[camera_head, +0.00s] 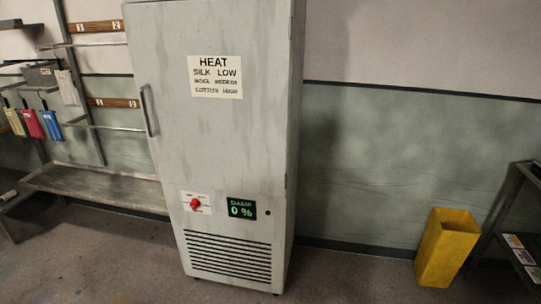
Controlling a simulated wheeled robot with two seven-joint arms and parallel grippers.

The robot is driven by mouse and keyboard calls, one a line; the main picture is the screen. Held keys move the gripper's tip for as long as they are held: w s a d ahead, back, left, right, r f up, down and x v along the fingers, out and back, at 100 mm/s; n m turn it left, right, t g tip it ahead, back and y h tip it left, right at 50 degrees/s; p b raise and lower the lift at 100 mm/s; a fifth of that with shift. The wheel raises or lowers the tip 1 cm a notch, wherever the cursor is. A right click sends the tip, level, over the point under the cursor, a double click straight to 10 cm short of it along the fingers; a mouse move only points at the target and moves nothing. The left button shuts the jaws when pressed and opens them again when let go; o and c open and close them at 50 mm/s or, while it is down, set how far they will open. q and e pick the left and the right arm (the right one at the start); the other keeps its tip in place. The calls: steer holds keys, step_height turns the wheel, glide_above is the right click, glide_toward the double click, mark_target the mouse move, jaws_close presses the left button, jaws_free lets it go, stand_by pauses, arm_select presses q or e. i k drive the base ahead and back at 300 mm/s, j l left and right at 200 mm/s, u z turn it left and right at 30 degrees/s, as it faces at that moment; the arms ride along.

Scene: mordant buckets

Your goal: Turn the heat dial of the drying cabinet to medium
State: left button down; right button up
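The drying cabinet (221,137) is a tall grey-white cabinet standing in the middle of the head view, with its door shut. Its red heat dial (195,204) sits low on the front, on a small white label plate whose words are too small to read. I cannot tell which setting the dial points to. A dark display (241,209) right of the dial shows green text, "DAMP 0 %". A sign (215,77) on the door reads HEAT, with silk low on its first line and smaller lines for wool and cotton below. Neither of my grippers is in view.
A door handle (149,111) is at the cabinet's left edge. A rack with a low bench (100,187) and hanging coloured tags stands at the left. A yellow bin (447,248) and a dark shelf (505,205) are at the right. The floor before the cabinet looks clear.

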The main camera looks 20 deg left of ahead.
mark_target(195, 204)
steer(key=i+j+z, duration=0.1)
steer(key=j+z, duration=0.15)
steer(key=j, duration=1.9)
steer(key=k+j+z, duration=0.2)
steer(key=j, duration=1.95)
steer(key=i, duration=0.05)
